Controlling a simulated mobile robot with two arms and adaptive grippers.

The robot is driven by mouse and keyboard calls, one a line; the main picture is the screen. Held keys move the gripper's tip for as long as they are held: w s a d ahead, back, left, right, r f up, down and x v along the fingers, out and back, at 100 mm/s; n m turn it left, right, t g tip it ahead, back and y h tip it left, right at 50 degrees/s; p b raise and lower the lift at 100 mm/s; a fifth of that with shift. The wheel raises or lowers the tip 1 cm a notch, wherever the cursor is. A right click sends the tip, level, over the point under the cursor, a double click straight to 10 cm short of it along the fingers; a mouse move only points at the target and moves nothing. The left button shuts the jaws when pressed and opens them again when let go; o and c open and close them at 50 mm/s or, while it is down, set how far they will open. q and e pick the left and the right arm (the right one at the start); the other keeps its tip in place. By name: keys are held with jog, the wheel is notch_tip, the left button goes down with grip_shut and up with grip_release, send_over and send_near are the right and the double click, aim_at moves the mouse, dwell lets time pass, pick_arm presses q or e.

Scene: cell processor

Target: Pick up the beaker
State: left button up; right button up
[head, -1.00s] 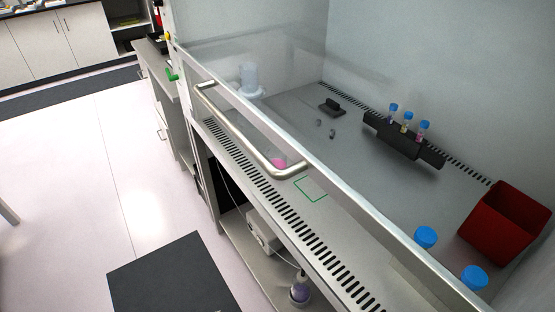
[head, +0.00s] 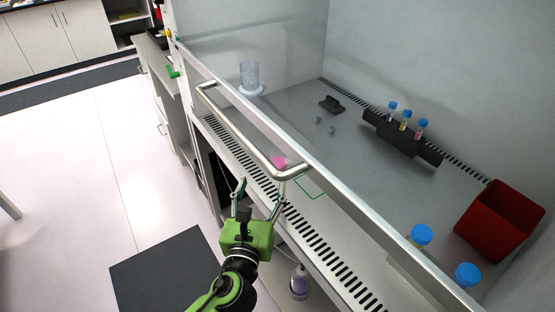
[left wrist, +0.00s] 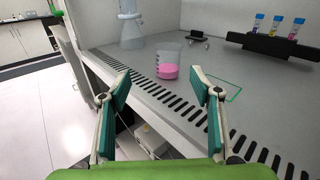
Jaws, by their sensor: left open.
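The beaker (left wrist: 168,62) is clear with pink liquid in it and stands upright on the cabinet's work surface, just behind the slotted front grille, in the left wrist view. In the head view only its pink part (head: 279,161) shows clearly, partly hidden by the metal handle bar. My left gripper (head: 256,187) is open and empty at the cabinet's front edge, short of the beaker and apart from it. Its two fingers (left wrist: 161,92) frame the beaker in the left wrist view. My right gripper is not in view.
A metal handle bar (head: 236,127) and the glass sash edge (head: 340,188) cross in front of the work surface. A black rack with capped tubes (head: 402,138), a red bin (head: 498,222) and blue-capped bottles (head: 420,236) stand inside. A green outlined square (left wrist: 222,88) lies right of the beaker.

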aim_at(276, 157)
pick_arm(q)
jog(key=shift+m, duration=0.5)
jog(key=w, duration=0.2)
jog(key=w+d, duration=0.1)
jog(key=w, duration=0.2)
jog(key=w+d, duration=0.1)
jog(key=w, duration=0.2)
jog(key=shift+w+d+r+p, duration=0.1)
jog(key=shift+w+r+p, duration=0.15)
jog(key=shift+r+p, duration=0.05)
jog(key=shift+w+d+f, duration=0.1)
jog(key=shift+w+d, duration=0.15)
jog(key=shift+w, duration=0.6)
jog(key=shift+w+d+f, duration=0.1)
jog(key=shift+w+d, duration=0.2)
jog(key=shift+w, duration=0.5)
jog(key=shift+w+d+f, duration=0.1)
jog(key=shift+w+d, duration=0.15)
jog(key=shift+w, duration=0.6)
jog(key=shift+r, duration=0.1)
jog(key=c, duration=1.2)
